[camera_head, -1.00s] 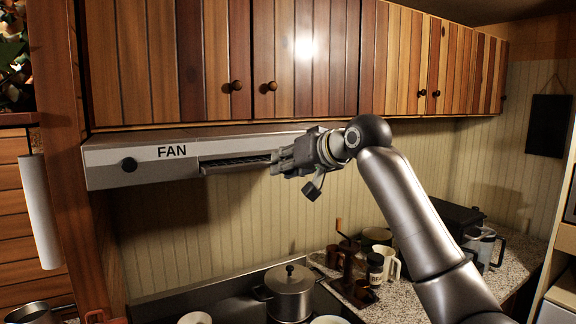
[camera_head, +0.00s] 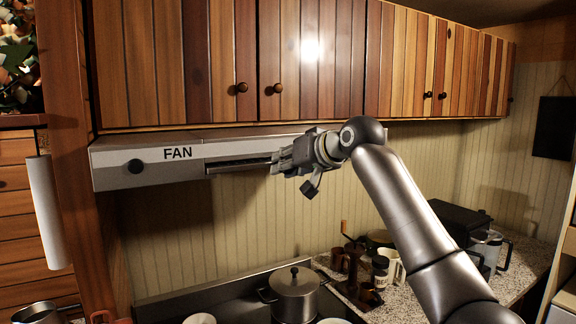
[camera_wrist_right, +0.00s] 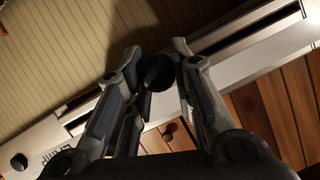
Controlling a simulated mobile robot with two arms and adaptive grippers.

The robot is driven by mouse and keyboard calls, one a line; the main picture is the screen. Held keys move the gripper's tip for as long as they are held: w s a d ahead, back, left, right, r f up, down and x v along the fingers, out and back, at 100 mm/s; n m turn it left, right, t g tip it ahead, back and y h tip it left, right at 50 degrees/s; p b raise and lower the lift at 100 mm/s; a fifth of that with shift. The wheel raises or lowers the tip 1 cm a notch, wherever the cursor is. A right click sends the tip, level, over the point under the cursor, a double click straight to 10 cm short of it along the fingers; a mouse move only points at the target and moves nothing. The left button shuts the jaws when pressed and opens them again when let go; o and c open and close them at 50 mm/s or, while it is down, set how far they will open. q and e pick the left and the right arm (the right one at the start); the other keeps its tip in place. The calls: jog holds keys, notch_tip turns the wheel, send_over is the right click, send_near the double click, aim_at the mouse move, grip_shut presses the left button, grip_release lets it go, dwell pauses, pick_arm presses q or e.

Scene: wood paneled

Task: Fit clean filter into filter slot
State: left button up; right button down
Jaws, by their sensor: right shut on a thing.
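The grey range hood marked FAN (camera_head: 135,173) is mounted under the wall cabinets. Its long filter slot (camera_head: 237,163) is in the front face, right of the lettering. My right gripper (camera_head: 277,161) is at the slot's right part, its fingers pointing left against the hood front. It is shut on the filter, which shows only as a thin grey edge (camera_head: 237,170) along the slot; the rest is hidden. In the right wrist view, a dark rounded piece (camera_wrist_right: 157,73) sits between the fingers; I cannot tell what part it is. My left gripper is not in view.
Wooden cabinets (camera_head: 320,60) sit right above the hood. Below are a stove with a lidded pot (camera_head: 294,292), and a counter with mugs, a grinder and jars. A paper towel roll (camera_head: 47,212) hangs at left. The space between hood and pot is free.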

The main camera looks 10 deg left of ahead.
jog(key=shift+w+a+r, duration=0.1)
jog(key=shift+w+a, duration=0.05)
jog(key=shift+w, duration=0.05)
jog(key=c, duration=1.2)
grip_release()
jog(key=shift+o, duration=0.2)
jog(key=v, duration=1.2)
